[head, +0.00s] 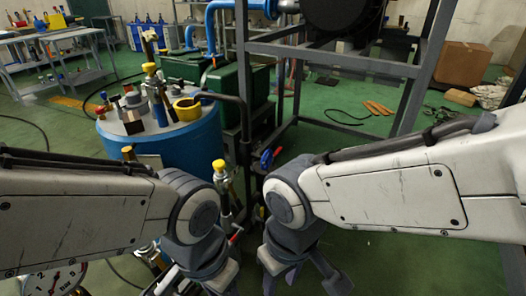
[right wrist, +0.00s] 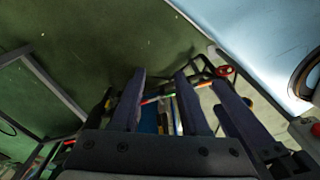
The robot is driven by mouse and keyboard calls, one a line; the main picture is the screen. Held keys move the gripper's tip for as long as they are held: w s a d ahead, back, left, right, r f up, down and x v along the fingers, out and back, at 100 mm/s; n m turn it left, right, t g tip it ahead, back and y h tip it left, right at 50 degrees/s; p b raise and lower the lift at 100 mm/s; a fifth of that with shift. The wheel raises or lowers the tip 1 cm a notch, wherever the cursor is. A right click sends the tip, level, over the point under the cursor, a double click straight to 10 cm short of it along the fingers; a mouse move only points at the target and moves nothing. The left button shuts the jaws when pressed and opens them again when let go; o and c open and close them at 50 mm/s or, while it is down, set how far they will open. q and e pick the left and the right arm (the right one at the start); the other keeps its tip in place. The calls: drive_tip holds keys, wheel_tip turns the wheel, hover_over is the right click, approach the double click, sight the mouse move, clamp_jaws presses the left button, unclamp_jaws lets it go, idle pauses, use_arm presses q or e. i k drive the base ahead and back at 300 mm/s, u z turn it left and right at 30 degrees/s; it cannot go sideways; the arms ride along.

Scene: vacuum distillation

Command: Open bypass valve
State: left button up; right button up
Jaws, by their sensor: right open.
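A blue lever with a red part (head: 268,158) shows on the pipework in the middle of the head view. A small red handle (head: 237,235) shows lower down, between my two arms. I cannot tell which of these is the bypass valve. A yellow-capped upright fitting (head: 220,170) stands between the arms. My right gripper (head: 306,278) points down at the bottom of the head view, open and empty. My left gripper (head: 185,284) is at the bottom edge, partly cut off. In the right wrist view dark fingers stand apart, with a red round knob (right wrist: 226,70) beyond them.
A blue drum (head: 165,148) with a yellow ring (head: 187,108) and several fittings on top stands at left. A pressure gauge (head: 55,280) is at the bottom left. A grey metal frame (head: 335,62) stands behind my right arm. Green floor is open at the right.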

sight(268, 160)
drive_tip(key=u, duration=0.05)
drive_tip(key=k, duration=0.45)
drive_tip(key=z, duration=0.6)
drive_tip(key=i, duration=1.1)
drive_tip(key=u, duration=0.6)
